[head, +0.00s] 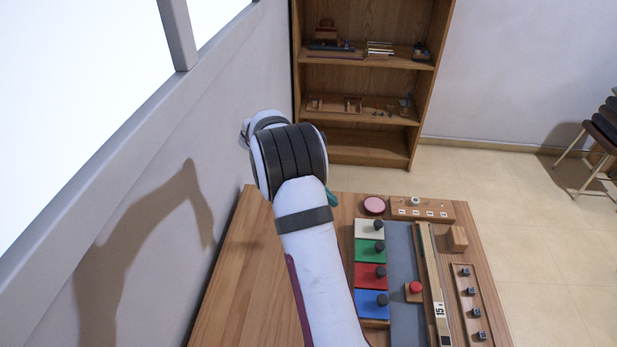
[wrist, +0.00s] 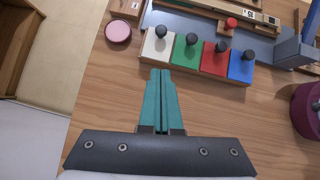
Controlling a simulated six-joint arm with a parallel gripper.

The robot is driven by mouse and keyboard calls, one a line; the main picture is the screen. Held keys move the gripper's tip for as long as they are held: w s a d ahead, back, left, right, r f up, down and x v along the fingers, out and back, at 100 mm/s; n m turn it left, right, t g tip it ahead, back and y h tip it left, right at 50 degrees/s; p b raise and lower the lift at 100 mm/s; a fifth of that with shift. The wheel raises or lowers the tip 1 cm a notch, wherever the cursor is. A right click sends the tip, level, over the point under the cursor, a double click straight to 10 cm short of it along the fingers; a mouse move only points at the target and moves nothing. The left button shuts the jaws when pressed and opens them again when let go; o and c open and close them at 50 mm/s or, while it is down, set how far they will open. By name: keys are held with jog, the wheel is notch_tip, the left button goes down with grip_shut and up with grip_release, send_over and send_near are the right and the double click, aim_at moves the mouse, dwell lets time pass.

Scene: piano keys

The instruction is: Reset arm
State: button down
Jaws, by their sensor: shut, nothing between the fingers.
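My gripper (wrist: 160,72) has teal fingers held together and empty in the wrist view, above the wooden table. A row of piano-like keys lies just beyond the fingertips: white (wrist: 158,47), green (wrist: 186,54), red (wrist: 214,60) and blue (wrist: 240,66), each with a dark knob. The fingertips appear apart from the keys, though the height above the table is hard to tell. In the head view my arm rises over the table, left of the white (head: 369,231), green (head: 369,253), red (head: 370,277) and blue (head: 371,305) keys. It hides most of the gripper.
A pink disc (head: 374,205), a red button (head: 415,288), a long wooden rail (head: 431,270) and a strip of small dark knobs (head: 468,292) share the table (head: 238,290). A wall and window stand left. A shelf (head: 366,146) stands behind. The table's left part is clear.

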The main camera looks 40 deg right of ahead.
jog(key=s+a+r+m+t+y, duration=0.15)
jog(key=s+a+r+m, duration=0.3)
jog(key=a, duration=0.55)
jog(key=s+a+r+m+t+y, duration=0.1)
jog(key=s+a+r+m+y, duration=0.35)
jog(key=a, duration=0.45)
jog(key=s+a+f+m+t+y, duration=0.1)
jog(key=s+a+m+t+y, duration=0.1)
jog(key=s+a+m, duration=0.5)
jog(key=s+a, duration=0.5)
jog(key=s, duration=0.3)
jog(key=shift+a+f, duration=0.25)
jog(key=shift+a, duration=0.15)
